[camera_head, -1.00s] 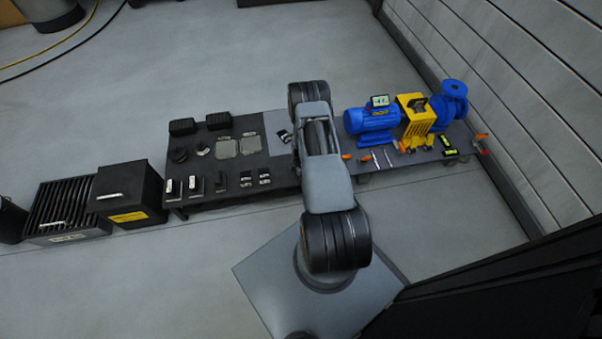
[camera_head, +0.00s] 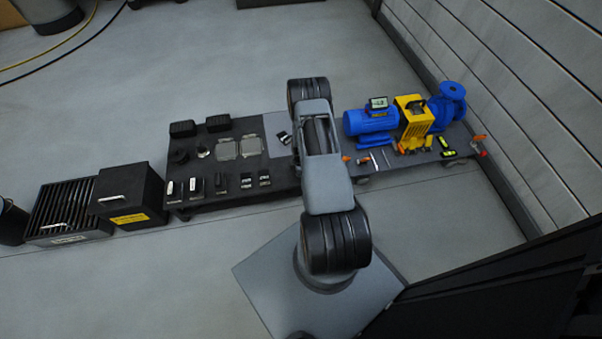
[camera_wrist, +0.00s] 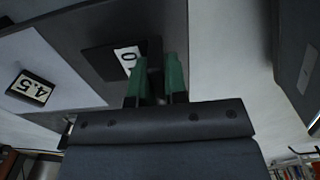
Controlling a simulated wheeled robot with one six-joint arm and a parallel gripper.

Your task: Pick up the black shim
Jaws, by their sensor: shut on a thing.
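In the wrist view, my gripper (camera_wrist: 157,62) has two dark green fingers close together, shut on a black shim (camera_wrist: 98,60). The shim is a flat dark piece with a white label that shows a "0"; the rest of the label is hidden by the near finger. A second dark piece (camera_wrist: 18,84), labelled "4.5", lies apart on a light grey surface at the left. It also shows in the head view as a small dark piece (camera_head: 284,137) on a grey plate. In the head view, my arm hides the gripper and the held shim.
A dark table (camera_head: 205,154) carries several small blocks and plates. A blue motor (camera_head: 370,121), a yellow guard (camera_head: 414,122) and a blue pump (camera_head: 451,104) stand at the right. A black box (camera_head: 128,192) and a slatted rack (camera_head: 62,209) stand left of the table.

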